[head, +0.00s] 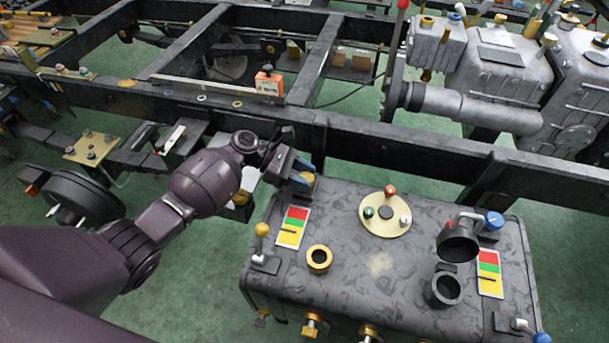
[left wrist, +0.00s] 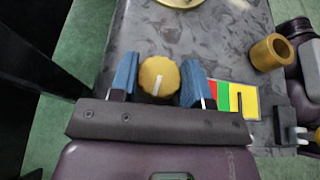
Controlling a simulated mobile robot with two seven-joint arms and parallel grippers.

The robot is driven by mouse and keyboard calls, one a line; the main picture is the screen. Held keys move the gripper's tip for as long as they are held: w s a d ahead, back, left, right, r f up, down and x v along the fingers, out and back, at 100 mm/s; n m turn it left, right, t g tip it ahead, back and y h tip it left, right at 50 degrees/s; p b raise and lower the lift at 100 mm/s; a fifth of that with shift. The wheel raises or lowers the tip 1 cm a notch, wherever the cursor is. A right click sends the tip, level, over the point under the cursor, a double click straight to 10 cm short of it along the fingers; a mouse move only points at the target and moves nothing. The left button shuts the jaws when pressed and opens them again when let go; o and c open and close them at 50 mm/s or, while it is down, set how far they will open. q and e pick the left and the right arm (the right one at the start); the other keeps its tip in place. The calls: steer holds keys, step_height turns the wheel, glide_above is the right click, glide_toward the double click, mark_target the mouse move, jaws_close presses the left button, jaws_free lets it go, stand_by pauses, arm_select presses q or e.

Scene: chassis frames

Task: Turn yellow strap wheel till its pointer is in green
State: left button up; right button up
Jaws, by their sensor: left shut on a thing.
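The yellow strap wheel (left wrist: 158,77) is a ridged knob with a white line on its top, seen between my left fingers in the left wrist view. In the head view the wheel (head: 306,178) is mostly hidden by the gripper at the tank's far left corner. My left gripper (left wrist: 159,84) is shut on it, with a blue finger on either side. The red, green and yellow gauge card (head: 294,226) lies beside the wheel; it also shows in the left wrist view (left wrist: 245,101). Its black pointer (head: 289,232) is in the yellow band. My right gripper is out of view.
A dark frame rail (head: 400,143) runs behind the tank.

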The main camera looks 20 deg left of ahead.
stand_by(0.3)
arm_select(q)
steer(key=o, duration=0.9)
steer(key=p+v, duration=0.1)
steer(key=v, duration=0.9)
steer(key=shift+a+r, duration=0.2)
steer(key=shift+a, duration=0.15)
